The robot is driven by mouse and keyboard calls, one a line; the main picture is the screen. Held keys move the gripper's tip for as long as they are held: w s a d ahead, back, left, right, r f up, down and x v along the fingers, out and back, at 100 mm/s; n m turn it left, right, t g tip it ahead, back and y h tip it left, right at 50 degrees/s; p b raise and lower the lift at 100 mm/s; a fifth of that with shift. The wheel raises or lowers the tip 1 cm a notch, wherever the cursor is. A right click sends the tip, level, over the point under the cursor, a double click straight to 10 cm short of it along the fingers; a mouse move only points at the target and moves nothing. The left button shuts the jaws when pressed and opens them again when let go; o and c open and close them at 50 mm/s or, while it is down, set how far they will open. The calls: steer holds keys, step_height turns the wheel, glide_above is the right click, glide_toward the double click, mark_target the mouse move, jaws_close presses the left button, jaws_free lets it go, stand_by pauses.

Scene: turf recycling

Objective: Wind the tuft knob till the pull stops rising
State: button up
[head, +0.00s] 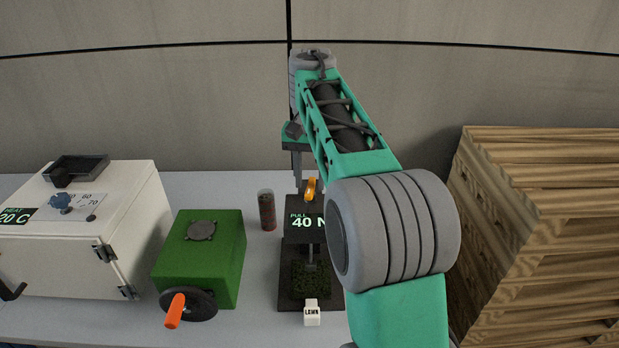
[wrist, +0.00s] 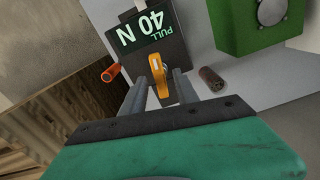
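The tuft knob is an orange-yellow lever-like piece (head: 310,188) at the top of a dark pull tester (head: 296,258). It also shows in the wrist view (wrist: 161,76). The tester's display (head: 305,222) reads PULL 40 N. A patch of dark green turf (head: 311,278) is at its base below a thin rod. My gripper (head: 297,178) is above and behind the knob in the head view. In the wrist view its fingers (wrist: 160,76) are apart, one on each side of the knob, with gaps showing. Whether the fingertips reach knob height is unclear.
A green box (head: 200,258) with an orange-handled crank (head: 175,311) and a white heater box (head: 125,215) stand left. A brown cylinder (head: 266,210) is near the tester. An orange cylinder (wrist: 111,72) shows in the wrist view. Stacked wood (head: 540,230) is right.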

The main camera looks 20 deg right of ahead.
mark_target(310, 185)
step_height(310, 185, up, 6)
steer(key=p, duration=0.4)
steer(key=shift+r+p, duration=0.15)
steer(key=shift+p, duration=0.15)
